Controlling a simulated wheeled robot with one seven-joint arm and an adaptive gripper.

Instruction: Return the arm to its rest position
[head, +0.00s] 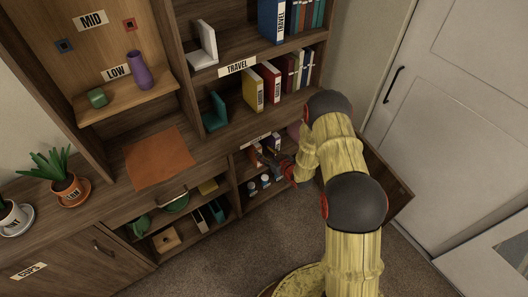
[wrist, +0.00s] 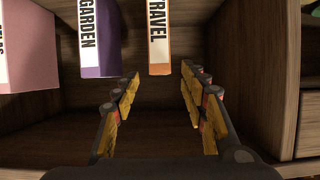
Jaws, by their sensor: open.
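My arm (head: 340,150) reaches down from the right of the head view into the lower right part of the wooden shelf unit. My gripper (head: 270,158) is small there, at the opening of a low compartment. In the wrist view my gripper (wrist: 160,80) has its two yellow-padded fingers spread apart, with nothing between them. Beyond the fingertips, at the top of that view, are an orange and white book marked TRAVEL (wrist: 159,38), a purple one marked GARDEN (wrist: 98,40) and a pink one (wrist: 28,50). The fingers appear clear of the books.
The compartment's wooden side wall (wrist: 255,70) stands close right of the fingers. An open cabinet door (head: 388,180) is right of my arm. Bottles (head: 264,181) stand on the shelf below. Above are a desktop with an orange blotter (head: 158,158) and book shelves. Carpet (head: 220,262) lies clear in front.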

